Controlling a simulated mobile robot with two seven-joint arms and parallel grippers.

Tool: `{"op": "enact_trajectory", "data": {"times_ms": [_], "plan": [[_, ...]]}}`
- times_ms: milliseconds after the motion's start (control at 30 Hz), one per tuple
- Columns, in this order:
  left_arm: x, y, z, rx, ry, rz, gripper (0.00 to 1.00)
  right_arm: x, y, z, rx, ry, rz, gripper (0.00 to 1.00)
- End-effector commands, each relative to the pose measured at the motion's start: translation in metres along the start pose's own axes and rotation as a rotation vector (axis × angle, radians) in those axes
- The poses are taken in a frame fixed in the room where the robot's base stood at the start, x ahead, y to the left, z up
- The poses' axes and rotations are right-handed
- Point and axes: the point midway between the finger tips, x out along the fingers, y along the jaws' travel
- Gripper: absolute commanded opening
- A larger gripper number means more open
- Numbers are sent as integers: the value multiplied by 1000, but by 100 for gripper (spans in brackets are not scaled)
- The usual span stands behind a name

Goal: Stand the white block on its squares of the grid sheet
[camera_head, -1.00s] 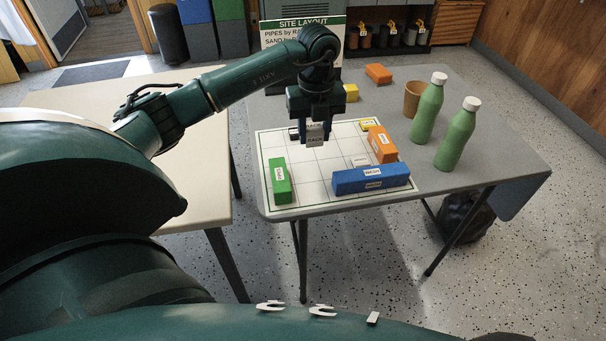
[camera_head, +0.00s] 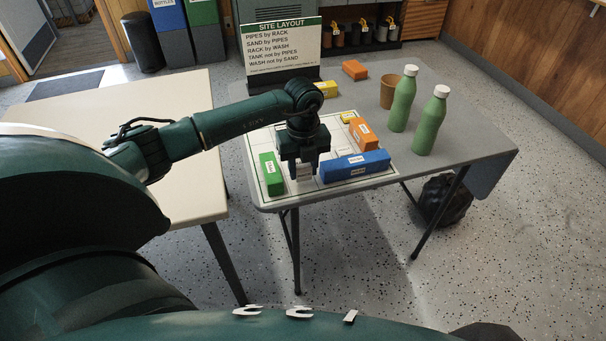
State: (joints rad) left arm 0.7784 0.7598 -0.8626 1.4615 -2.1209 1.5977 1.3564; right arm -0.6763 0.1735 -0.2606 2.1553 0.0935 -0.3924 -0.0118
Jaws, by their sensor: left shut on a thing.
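My left gripper (camera_head: 303,168) is shut on the white block (camera_head: 304,173), which shows as a pale labelled piece between the fingers. It is over the front part of the grid sheet (camera_head: 333,197), between the green block (camera_head: 271,175) on the left and the blue block (camera_head: 355,166) on the right. I cannot tell whether the white block touches the sheet. An orange block (camera_head: 362,135) and a small yellow block (camera_head: 348,117) are on the sheet's right side. My arm and gripper hide the sheet's middle and back left. My right gripper is not in view.
A site layout sign (camera_head: 280,45) stands at the table's back. Behind the sheet lie another yellow block (camera_head: 327,89) and an orange block (camera_head: 355,70). A brown cup (camera_head: 389,91) and two green bottles (camera_head: 402,100) (camera_head: 431,124) stand to the right. The table's right front is clear.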

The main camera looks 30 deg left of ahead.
Motion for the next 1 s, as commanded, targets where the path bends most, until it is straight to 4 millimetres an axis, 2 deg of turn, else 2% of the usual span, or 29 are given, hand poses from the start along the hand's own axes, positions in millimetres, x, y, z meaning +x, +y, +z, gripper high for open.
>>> {"op": "enact_trajectory", "data": {"times_ms": [100,167,533,567,800,1000], "plan": [[19,0,-1,1,2,2,12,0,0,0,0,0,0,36],[25,0,-1,0,2,3,12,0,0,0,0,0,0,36],[31,0,0,0,0,1,12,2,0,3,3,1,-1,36],[30,0,0,0,0,1,38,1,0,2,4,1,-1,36],[29,0,0,0,0,1,57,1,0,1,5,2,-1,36],[29,0,0,0,0,1,58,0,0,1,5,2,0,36]]}}
